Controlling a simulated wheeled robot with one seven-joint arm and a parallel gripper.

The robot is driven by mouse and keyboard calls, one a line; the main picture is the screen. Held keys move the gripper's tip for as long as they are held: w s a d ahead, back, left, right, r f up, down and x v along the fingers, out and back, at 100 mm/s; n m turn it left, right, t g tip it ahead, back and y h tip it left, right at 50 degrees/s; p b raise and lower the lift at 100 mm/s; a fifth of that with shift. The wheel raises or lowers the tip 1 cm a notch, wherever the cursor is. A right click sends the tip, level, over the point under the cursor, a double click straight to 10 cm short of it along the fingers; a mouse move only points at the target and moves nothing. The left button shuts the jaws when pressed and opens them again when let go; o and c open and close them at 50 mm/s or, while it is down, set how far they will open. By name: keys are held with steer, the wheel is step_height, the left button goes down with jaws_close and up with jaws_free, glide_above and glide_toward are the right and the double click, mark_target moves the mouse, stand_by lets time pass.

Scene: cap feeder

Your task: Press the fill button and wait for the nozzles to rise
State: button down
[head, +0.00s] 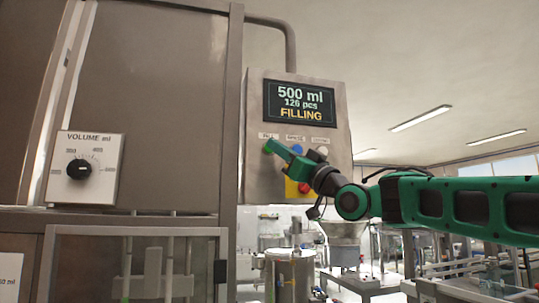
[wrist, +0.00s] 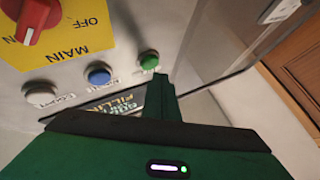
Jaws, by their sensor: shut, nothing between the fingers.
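The control box (head: 338,134) has a screen (head: 300,103) that reads 500 ml, 126 pcs and FILLING. The green fill button (head: 267,149) sits at the left of its button row, and it also shows in the wrist view (wrist: 149,58). My gripper (head: 270,146) is shut and empty, with its fingertips at the green button. In the wrist view the shut fingertips (wrist: 160,78) are just beside and below the button; I cannot tell whether they touch it. Pale upright shapes (head: 153,270) show behind the lower window; I cannot make out the nozzles or their height clearly.
A blue button (wrist: 99,73) and a white button (wrist: 40,93) stand beside the green one. A red main switch (wrist: 38,18) on a yellow plate is close by. The volume dial (head: 80,169) is on the left. Tanks and benches fill the background.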

steer(key=s, duration=0.2)
steer(key=s+d, duration=0.1)
steer(key=s, duration=0.1)
steer(key=shift+s+d, duration=0.2)
steer(key=shift+s, duration=0.2)
steer(key=shift+f, duration=0.1)
stand_by(0.9)
